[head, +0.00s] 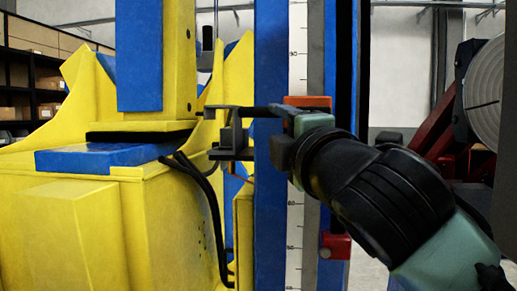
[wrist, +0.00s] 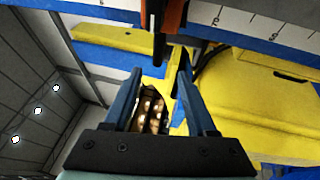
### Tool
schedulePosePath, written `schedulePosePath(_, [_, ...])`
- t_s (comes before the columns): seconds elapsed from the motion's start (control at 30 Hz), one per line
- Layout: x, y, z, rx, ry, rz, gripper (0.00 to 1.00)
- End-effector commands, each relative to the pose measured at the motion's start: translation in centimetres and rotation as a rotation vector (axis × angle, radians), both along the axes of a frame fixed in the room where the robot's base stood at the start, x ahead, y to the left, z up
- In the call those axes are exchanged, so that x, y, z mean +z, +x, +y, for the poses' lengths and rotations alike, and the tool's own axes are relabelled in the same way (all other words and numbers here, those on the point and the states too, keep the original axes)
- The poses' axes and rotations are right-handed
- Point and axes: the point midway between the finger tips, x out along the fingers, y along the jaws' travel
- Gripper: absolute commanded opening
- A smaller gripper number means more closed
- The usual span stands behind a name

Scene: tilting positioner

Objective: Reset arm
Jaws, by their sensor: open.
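My gripper (head: 226,142) is in front of the blue upright in the head view, its arm coming in from the right. In the wrist view the gripper (wrist: 160,76) is open, with two dark blue fingers spread apart. An orange-red bracket (head: 307,101) sits on the upright beside a white scale. It also shows at the top of the wrist view (wrist: 175,14). A thin black rod (wrist: 159,48) extends from near the bracket towards the gap between my fingertips. I cannot tell whether they touch. My wrist partly hides the bracket and scale.
A large yellow machine body (head: 70,225) with blue plates fills the left. Black cables (head: 213,205) hang beside it. A red block (head: 335,246) sits low on the upright. A grey disc (head: 485,92) on a red frame stands at right, and shelves with boxes (head: 30,75) at far left.

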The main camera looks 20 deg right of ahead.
Motion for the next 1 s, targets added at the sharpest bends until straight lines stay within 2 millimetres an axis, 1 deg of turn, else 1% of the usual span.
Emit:
schedulePosePath(0.07, [0.0, 0.0, 0.0, 0.000, 0.000, 0.000, 0.57])
schedulePosePath(0.17, [0.5, -0.2, 1.8, 0.042, 0.037, -0.029, 0.57])
schedulePosePath(0.27, [1.7, -1.0, 5.5, 0.137, 0.138, -0.099, 0.57])
schedulePosePath(0.3, [2.4, -1.7, 7.3, 0.188, 0.196, -0.135, 0.57])
schedulePosePath(0.33, [2.9, -2.3, 8.5, 0.228, 0.245, -0.164, 0.57])
schedulePosePath(0.4, [4.0, -4.0, 11.2, 0.323, 0.372, -0.228, 0.57])
schedulePosePath(0.5, [5.0, -6.6, 13.8, 0.444, 0.555, -0.306, 0.57])
schedulePosePath(0.6, [5.3, -9.2, 15.1, 0.547, 0.742, -0.367, 0.57])
schedulePosePath(0.73, [4.4, -12.1, 15.7, 0.653, 0.977, -0.425, 0.57])
schedulePosePath(0.9, [1.9, -14.9, 15.5, 0.740, 1.247, -0.463, 0.57])
schedulePosePath(1.0, [0.5, -16.0, 15.3, 0.765, 1.356, -0.473, 0.57])
